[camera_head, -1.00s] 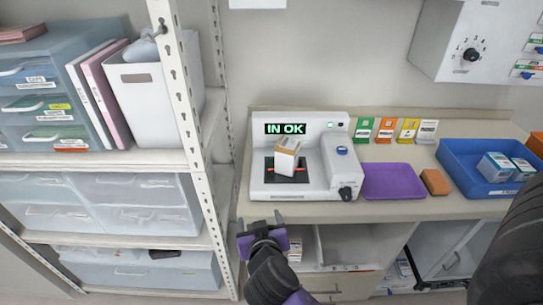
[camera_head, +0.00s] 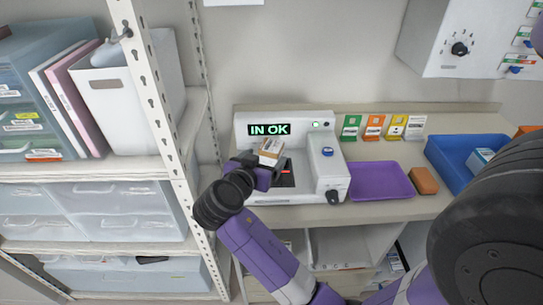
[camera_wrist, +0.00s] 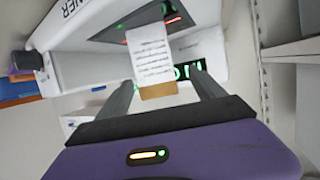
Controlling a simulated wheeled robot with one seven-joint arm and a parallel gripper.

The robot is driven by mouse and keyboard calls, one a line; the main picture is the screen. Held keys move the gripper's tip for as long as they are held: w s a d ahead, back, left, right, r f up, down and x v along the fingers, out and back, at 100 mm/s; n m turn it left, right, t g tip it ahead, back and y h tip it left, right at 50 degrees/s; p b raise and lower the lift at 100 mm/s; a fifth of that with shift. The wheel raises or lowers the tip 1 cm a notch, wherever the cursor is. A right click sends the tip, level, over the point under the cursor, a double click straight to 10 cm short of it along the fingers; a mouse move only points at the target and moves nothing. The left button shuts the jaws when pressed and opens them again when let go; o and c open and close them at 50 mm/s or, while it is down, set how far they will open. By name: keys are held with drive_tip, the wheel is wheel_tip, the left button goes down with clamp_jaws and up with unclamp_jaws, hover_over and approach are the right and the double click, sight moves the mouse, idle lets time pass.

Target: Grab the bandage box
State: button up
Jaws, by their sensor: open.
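A small white and tan-orange box (camera_head: 271,150) with print too small to read sits at the grey-white scanner (camera_head: 327,178), over its dark pad. The scanner display reads "IN OK". My gripper (camera_head: 262,170) is at the scanner's front left, right by the box, and hides its lower part in the head view. In the wrist view, the box (camera_wrist: 150,52) shows its printed white face and tan end between the lines of the two open fingers (camera_wrist: 163,77). I cannot tell if either finger touches it.
A purple tray (camera_head: 381,182) and an orange-brown block (camera_head: 424,181) lie right of the scanner, with a blue bin (camera_head: 455,172) beyond. Several coloured cards (camera_head: 374,126) stand behind. A shelf post (camera_head: 160,110) rises at the left.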

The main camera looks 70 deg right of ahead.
drive_tip(key=x, duration=0.2)
drive_tip(key=p+x, duration=0.1)
drive_tip(key=x, duration=0.1)
drive_tip(key=p+x, duration=0.1)
drive_tip(key=x, duration=0.1)
drive_tip(key=shift+s+d+r, duration=0.3)
drive_tip(key=shift+s+r, duration=0.05)
drive_tip(key=shift+d+f, duration=0.25)
drive_tip(key=shift+d, duration=0.2)
drive_tip(key=c, duration=1.7)
drive_tip(key=shift+o, duration=0.2)
drive_tip(key=shift+r, duration=0.1)
